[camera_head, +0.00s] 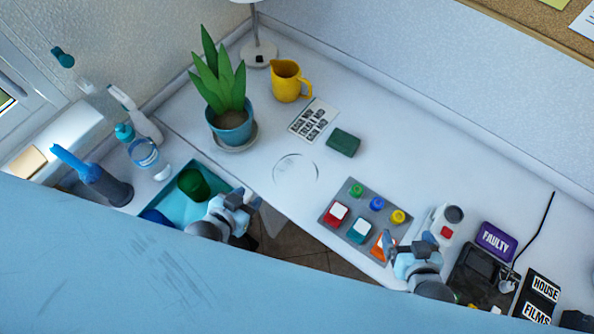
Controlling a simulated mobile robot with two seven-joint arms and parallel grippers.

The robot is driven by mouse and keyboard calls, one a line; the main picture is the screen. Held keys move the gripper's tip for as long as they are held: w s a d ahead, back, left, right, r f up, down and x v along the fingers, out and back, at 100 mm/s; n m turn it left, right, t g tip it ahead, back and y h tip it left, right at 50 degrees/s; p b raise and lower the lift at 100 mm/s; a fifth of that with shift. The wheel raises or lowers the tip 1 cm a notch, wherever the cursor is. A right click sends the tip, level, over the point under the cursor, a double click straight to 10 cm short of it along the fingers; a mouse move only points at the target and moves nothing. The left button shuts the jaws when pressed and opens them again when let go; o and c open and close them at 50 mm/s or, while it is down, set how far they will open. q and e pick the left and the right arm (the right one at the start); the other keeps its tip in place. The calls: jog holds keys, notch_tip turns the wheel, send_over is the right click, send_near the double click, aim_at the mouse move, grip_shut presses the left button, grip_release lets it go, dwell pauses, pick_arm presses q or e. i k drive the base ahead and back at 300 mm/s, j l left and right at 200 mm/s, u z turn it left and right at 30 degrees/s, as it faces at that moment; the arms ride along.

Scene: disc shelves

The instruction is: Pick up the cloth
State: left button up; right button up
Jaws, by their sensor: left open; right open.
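A small dark green block-like piece (343,142) lies flat on the white worktop, right of a printed card. It may be the folded cloth, but I cannot tell cloth from sponge at this size. No other cloth is clear to me. My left gripper (246,197) is open and empty at the right edge of the teal tray, below and left of the green piece. My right gripper (408,241) is open at the lower right of the grey button panel, well apart from the green piece.
A potted plant (231,122), yellow jug (288,82) and lamp base (259,53) stand at the back. A teal tray (216,174) holds a green cup (193,184). A clear round disc (296,169) lies mid-worktop. The button panel (364,219) and purple "FAULTY" box (496,241) are right.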

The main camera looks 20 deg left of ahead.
aim_at(346, 144)
jog(key=k+u, duration=0.1)
jog(key=k, duration=0.4)
jog(key=l+u, duration=0.1)
jog(key=u, duration=1.25)
jog(key=k+l+u, duration=0.1)
jog(key=k+l, duration=0.4)
